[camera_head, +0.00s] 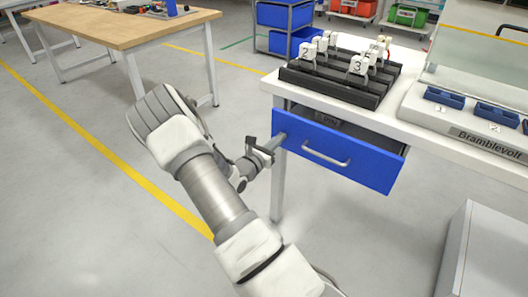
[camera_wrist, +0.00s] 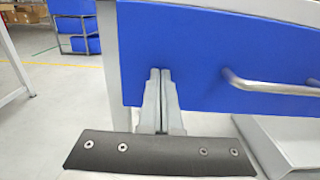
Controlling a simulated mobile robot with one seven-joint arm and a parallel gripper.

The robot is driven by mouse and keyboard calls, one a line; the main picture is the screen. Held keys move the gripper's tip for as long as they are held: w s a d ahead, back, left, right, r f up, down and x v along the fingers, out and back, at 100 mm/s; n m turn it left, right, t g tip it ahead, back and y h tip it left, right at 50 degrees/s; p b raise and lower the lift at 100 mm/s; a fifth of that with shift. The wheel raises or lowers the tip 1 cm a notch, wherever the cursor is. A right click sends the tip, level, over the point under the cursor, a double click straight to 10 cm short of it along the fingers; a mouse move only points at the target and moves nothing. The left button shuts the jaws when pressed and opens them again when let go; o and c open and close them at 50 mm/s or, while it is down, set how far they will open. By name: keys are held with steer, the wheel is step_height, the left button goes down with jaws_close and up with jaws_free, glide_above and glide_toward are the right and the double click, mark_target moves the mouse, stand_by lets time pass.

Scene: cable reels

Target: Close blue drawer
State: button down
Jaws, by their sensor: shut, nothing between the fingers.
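The blue drawer (camera_head: 365,163) is under the white bench on the right and stands partly open, with its interior showing behind the front panel. Its silver bar handle (camera_head: 325,155) is on the front. My gripper (camera_head: 278,138) is shut and empty at the left end of the drawer front. In the wrist view, the shut fingertips (camera_wrist: 160,72) are against or just in front of the blue panel (camera_wrist: 205,45), left of the handle (camera_wrist: 265,86). I cannot tell whether they touch it.
The white bench (camera_head: 455,150) carries a black rack (camera_head: 335,85) with white numbered pieces and a grey unit with blue trays (camera_head: 445,97). A bench leg (camera_head: 277,190) stands below the drawer's left end. A grey cabinet (camera_head: 490,255) stands at the lower right. A wooden-topped table (camera_head: 120,25) is at the upper left.

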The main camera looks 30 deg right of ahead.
steer(key=x, duration=0.8)
steer(key=shift+d, duration=0.15)
steer(key=shift+w+d+r, duration=0.1)
steer(key=shift+w+d, duration=0.05)
steer(key=shift+d, duration=0.1)
steer(key=shift+d+r, duration=0.1)
steer(key=shift+r, duration=0.05)
